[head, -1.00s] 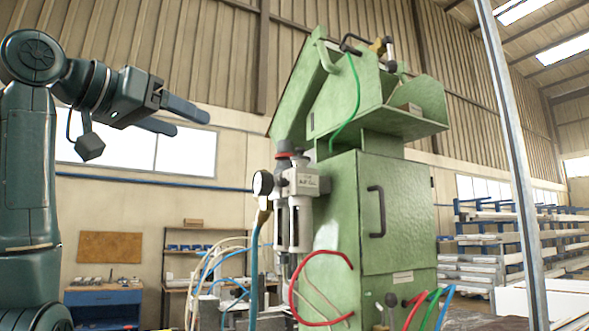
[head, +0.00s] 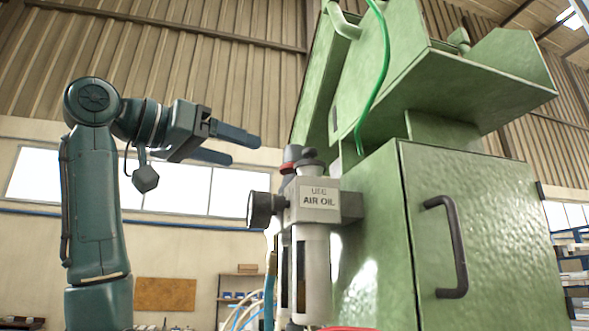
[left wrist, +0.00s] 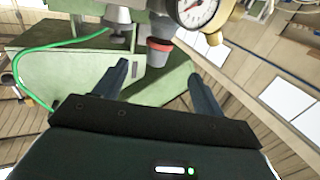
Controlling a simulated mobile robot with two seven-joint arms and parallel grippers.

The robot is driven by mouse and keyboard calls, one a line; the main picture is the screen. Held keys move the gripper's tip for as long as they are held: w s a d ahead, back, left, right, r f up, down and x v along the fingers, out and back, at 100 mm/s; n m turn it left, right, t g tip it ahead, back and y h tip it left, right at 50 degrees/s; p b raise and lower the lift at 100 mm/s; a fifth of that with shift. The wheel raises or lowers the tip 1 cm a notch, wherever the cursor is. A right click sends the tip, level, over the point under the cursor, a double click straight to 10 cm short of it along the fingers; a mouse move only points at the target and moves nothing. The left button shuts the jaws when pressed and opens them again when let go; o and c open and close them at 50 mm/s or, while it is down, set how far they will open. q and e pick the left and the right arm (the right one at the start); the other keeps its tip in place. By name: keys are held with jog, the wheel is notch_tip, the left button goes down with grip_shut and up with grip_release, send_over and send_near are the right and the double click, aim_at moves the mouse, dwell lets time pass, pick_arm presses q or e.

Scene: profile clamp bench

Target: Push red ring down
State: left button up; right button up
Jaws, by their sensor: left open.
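The red ring (head: 290,158) sits at the top of the air-oil unit (head: 317,200) on the side of the green machine, under a dark grey cap. In the left wrist view the red ring (left wrist: 160,46) shows on a dark knob, ahead of my fingers and between their lines. My left gripper (head: 246,149) is open and empty, to the left of the ring and slightly above it in the head view. Its two fingers (left wrist: 158,84) stand apart in the left wrist view, with a gap to the ring. My right gripper is not in view.
A round pressure gauge (left wrist: 198,12) sticks out beside the ring, and its dark side shows in the head view (head: 262,210). A green hose (head: 380,75) hangs from the green machine (head: 480,220).

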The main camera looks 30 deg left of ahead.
aim_at(283, 165)
pick_arm(q)
jog(key=p+x, duration=0.3)
jog(key=x, duration=0.8)
jog(key=shift+w+d, duration=0.15)
jog(key=shift+w, duration=0.2)
